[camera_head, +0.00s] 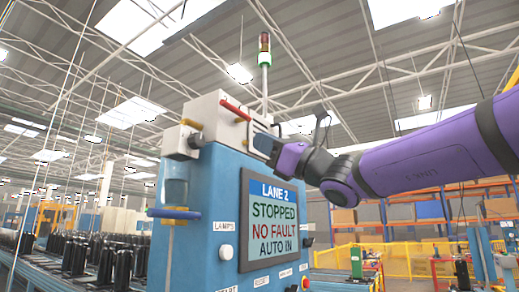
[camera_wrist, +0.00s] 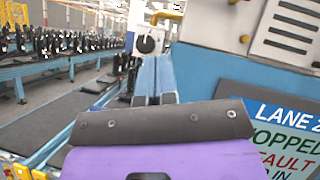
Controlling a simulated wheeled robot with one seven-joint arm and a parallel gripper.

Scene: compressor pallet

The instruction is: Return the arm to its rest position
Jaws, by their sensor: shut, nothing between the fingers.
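My gripper (camera_head: 257,126) is at the end of my purple arm, raised in front of the upper part of a blue cabinet (camera_head: 205,240). In the head view the arm reaches in from the right edge and covers part of the white housing. In the wrist view my gripper (camera_wrist: 157,62) shows as two blue fingers side by side, shut with nothing held. Whether the fingers touch the cabinet cannot be told.
The cabinet carries a screen (camera_head: 270,218) reading LANE 2, STOPPED, NO FAULT, AUTO IN. A red lever (camera_head: 235,110) and a blue-handled lever (camera_head: 174,214) stick out. A conveyor (camera_wrist: 60,66) with black parts runs at left. Yellow fencing (camera_head: 405,260) stands behind.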

